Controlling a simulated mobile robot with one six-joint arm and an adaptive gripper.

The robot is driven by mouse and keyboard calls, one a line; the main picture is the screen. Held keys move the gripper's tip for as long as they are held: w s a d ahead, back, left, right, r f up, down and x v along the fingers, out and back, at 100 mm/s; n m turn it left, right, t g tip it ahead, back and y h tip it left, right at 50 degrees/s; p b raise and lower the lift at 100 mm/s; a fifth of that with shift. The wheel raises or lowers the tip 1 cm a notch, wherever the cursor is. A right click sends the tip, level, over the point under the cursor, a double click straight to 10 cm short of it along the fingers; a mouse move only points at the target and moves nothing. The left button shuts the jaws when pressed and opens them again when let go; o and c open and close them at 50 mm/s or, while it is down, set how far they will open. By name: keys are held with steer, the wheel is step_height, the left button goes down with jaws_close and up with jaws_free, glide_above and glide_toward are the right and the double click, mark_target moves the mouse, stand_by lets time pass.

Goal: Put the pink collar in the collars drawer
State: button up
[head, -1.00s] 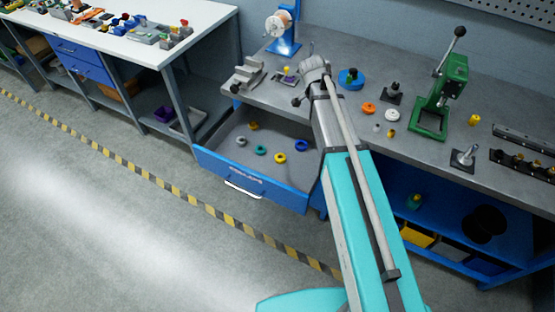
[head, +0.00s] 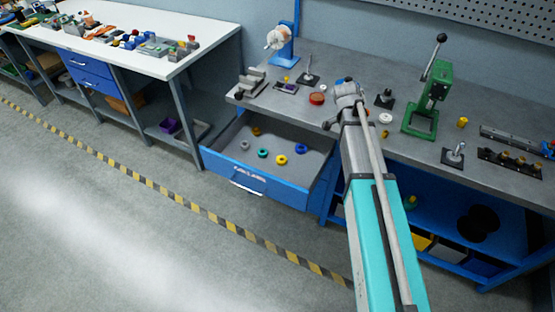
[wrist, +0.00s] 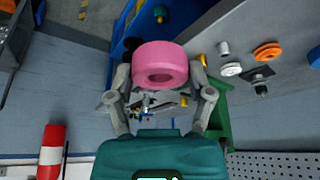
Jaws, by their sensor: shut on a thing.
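The pink collar (wrist: 160,68) is a thick ring held between the two fingers of my gripper (wrist: 160,80) in the wrist view, its hole facing the camera. In the head view my arm's end is over the bench, and the collar is hidden there. The collars drawer (head: 262,184) is open below the bench's left front. It holds several rings, including a teal one (head: 263,153), a yellow one (head: 281,160) and a blue one (head: 300,148). My gripper is above and to the right of the drawer.
A white table (head: 150,20) stands at left.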

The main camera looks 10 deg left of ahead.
steer(key=shift+s, duration=0.1)
stand_by(0.3)
steer(key=shift+f, duration=0.1)
steer(key=w+a+f+n+t+y+b, duration=0.1)
steer(key=w+a+f+n+y+b, duration=0.2)
steer(key=a+f+n+b, duration=0.7)
steer(key=w+a+f+n+t+y+b, duration=0.1)
steer(key=w+a+f+n+y+b, duration=0.2)
steer(key=a+f+n+b, duration=0.7)
steer(key=shift+a+n+y, duration=0.5)
steer(key=shift+a+n, duration=0.7)
steer(key=shift+a, duration=0.25)
steer(key=shift+f, duration=0.15)
steer(key=b, duration=0.7)
glide_above(290, 173)
step_height(290, 173, down, 6)
steer(key=shift+s+f, duration=0.1)
